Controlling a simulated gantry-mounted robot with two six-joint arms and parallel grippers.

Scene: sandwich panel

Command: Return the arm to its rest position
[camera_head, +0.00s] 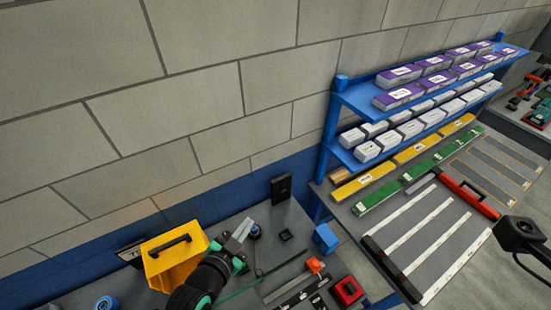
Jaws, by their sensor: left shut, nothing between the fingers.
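My left gripper (243,229) is above the back workbench, near the lower middle of the head view. Its light grey fingers are together and hold nothing. My black left arm (200,284) with green parts comes up from the bottom edge, in front of part of the yellow box. My right gripper is not in view.
A yellow box (170,262) with a black handle stands just left of my left gripper. A dark block (281,188), a blue block (326,238) and a red block (347,291) are on the bench. A blue shelf (337,118) holds several boxes at right. A black camera-like device (520,235) is at the right edge.

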